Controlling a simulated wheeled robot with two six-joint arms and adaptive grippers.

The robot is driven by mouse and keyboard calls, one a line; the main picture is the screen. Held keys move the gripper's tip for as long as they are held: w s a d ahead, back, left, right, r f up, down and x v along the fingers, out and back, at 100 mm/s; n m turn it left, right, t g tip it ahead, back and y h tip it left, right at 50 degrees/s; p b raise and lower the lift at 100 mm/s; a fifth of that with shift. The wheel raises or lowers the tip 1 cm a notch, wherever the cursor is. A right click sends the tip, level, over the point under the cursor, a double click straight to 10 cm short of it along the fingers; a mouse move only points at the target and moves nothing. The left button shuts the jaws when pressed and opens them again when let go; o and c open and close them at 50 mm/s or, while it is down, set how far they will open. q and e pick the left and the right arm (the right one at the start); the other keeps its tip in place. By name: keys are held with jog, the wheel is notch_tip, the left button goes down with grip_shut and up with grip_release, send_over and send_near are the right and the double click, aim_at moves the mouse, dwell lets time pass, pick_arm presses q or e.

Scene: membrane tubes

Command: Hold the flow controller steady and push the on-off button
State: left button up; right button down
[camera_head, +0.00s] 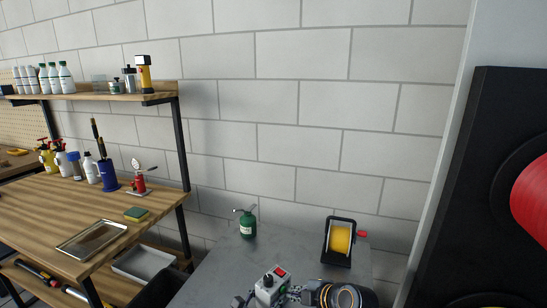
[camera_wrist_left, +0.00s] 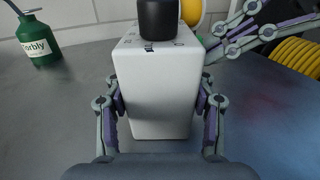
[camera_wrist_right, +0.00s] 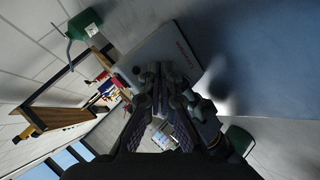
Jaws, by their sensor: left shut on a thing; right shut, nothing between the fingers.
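In the left wrist view, my left gripper (camera_wrist_left: 160,105) is shut on the sides of the flow controller (camera_wrist_left: 157,92). My right gripper (camera_head: 294,293) is shut and empty, just right of the box. Its fingers also show in the left wrist view (camera_wrist_left: 222,45), close to the top edge. The right wrist view shows the box (camera_wrist_right: 168,55) just beyond the fingertips; I cannot tell whether they touch it.
A green oil can (camera_head: 247,223) stands at the back of the grey bench (camera_head: 200,285). A reel of yellow hose (camera_head: 340,239) stands behind my right gripper. A wooden table (camera_head: 45,205) with bottles and a tray is at the left. The bench between can and reel is clear.

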aim_at(284, 286)
jog(key=shift+w+a+r+y, duration=0.15)
jog(key=shift+a+r, duration=0.25)
jog(key=shift+r, duration=0.1)
jog(key=shift+w+a+r+y, duration=0.1)
jog(key=shift+a+r+y, duration=0.05)
jog(key=shift+a+r, duration=0.3)
jog(key=shift+s+d+r, duration=0.25)
jog(key=shift+s+r, duration=0.2)
jog(key=shift+r, duration=0.25)
jog(key=shift+s, duration=0.1)
jog(key=s+d, duration=0.4)
jog(key=shift+d+f, duration=0.2)
jog(key=shift+d, duration=0.2)
dwell(0.5)
jog(key=s+d+f, duration=0.1)
jog(key=d, duration=0.1)
jog(key=s+d+f, duration=0.1)
jog(key=s, duration=0.1)
jog(key=shift+d+f, duration=0.15)
jog(key=shift+d, duration=0.2)
jog(key=shift+a, duration=0.1)
